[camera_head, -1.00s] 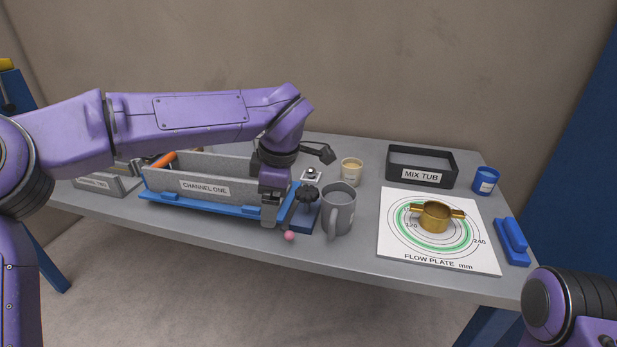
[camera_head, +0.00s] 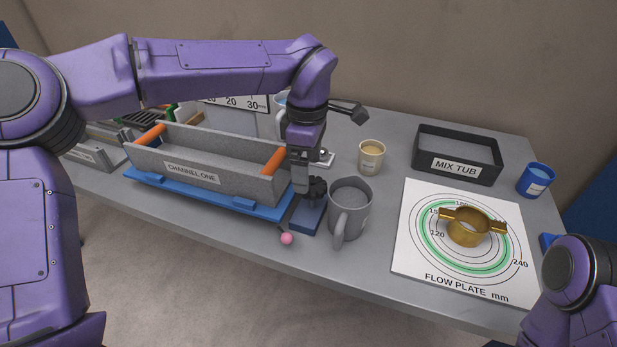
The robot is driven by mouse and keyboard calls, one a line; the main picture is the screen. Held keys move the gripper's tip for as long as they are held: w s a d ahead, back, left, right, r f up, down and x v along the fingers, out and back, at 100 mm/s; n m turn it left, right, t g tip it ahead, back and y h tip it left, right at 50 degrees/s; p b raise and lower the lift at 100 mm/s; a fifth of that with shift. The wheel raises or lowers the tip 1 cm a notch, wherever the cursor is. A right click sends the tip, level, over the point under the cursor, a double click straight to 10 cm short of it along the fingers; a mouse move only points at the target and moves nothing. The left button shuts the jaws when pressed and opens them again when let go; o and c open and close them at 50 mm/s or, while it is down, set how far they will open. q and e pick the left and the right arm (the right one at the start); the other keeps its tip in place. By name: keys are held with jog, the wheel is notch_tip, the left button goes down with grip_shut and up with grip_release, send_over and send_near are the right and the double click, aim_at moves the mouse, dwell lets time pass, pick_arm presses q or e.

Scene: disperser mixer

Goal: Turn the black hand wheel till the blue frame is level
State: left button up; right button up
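The black hand wheel (camera_head: 317,188) stands on a dark blue block (camera_head: 308,217) at the right end of the blue frame (camera_head: 190,196). The blue frame lies under a grey trough labelled CHANNEL ONE (camera_head: 192,174); I cannot tell if it is level. My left gripper (camera_head: 300,190) points down just left of the wheel, close to it; contact is unclear, and its finger gap is hidden.
A grey mug (camera_head: 350,209) stands close right of the wheel. A pink ball (camera_head: 287,239) sits in front of the block. Behind are a beige cup (camera_head: 371,156) and the MIX TUB (camera_head: 456,157). The flow plate (camera_head: 415,258) with a brass ring (camera_head: 469,228) lies right.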

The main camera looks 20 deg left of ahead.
aim_at(312, 188)
pick_arm(q)
jog(key=f, duration=0.3)
jog(key=shift+w+f, duration=0.15)
jog(key=shift+w, duration=0.1)
jog(key=shift+s+f, duration=0.15)
jog(key=shift+f, duration=0.2)
jog(key=c, duration=1.1)
jog(key=shift+o, duration=0.2)
jog(key=shift+n, duration=0.3)
